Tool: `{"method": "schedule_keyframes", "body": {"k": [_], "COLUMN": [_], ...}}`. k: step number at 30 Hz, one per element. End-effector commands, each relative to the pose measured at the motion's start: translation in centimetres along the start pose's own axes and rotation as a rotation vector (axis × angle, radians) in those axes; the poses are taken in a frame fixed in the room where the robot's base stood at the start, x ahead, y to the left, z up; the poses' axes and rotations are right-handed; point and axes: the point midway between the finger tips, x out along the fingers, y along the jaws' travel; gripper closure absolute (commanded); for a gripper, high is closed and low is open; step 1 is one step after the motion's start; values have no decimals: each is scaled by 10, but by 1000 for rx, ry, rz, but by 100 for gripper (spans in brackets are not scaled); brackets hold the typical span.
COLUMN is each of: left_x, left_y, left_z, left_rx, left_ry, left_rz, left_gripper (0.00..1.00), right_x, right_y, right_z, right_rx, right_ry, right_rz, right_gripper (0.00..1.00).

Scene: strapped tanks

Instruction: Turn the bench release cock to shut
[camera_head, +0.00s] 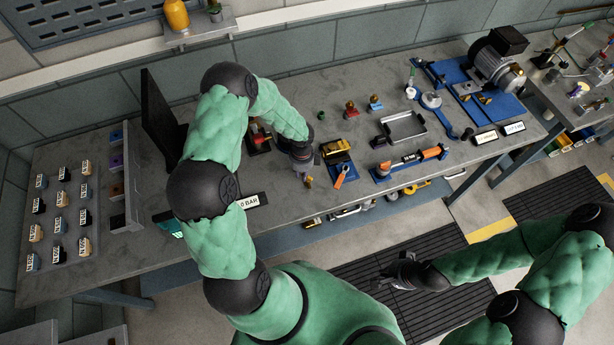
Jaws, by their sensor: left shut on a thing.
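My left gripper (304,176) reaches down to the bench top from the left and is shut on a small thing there. A small brass-coloured piece (309,182) shows right at its fingertips; it looks like the bench release cock. The gripper hides most of it, so its handle angle cannot be read. A sign reading 0 BAR (250,201) stands on the bench's front edge, left of this gripper. My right gripper (391,274) is in front of the bench, over the dark floor mat, away from everything; its finger opening is too small and dark to tell.
Right of my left gripper stand a yellow-and-black block (336,148) and an orange-handled tool (342,174). Farther right are a grey tray (403,128), an orange cylinder on a blue base (432,153) and a motor pump (494,62). A dark monitor (160,120) stands left of my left arm.

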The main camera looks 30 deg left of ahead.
Motion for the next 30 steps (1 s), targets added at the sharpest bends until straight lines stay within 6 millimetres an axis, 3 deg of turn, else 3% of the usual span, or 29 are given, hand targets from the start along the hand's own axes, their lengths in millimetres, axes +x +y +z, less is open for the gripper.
{"method": "schedule_keyframes", "body": {"k": [1, 9, 17, 18, 20, 30], "left_x": [-6, -6, -5, -6, -6, -3], "left_y": [-10, -13, -14, -14, -14, -10], "left_z": [5, 6, 6, 6, 6, 2], "left_rx": [24, 198, 215, 214, 214, 216], "left_ry": [-7, -9, -9, -9, -9, -4], "left_rz": [-21, -22, -23, -23, -23, -14], "left_gripper": [100, 100, 100, 75, 61, 61], "right_x": [-4, -14, -13, -13, -13, -13], "right_y": [-1, -5, -5, -5, -5, -5], "right_z": [0, 0, 0, 0, 0, 0], "right_rx": [0, 0, 0, 0, 0, 0], "right_ry": [0, 0, 0, 0, 0, 0], "right_rz": [0, 0, 0, 0, 0, 0], "right_gripper": [100, 100, 100, 100, 100, 100]}}
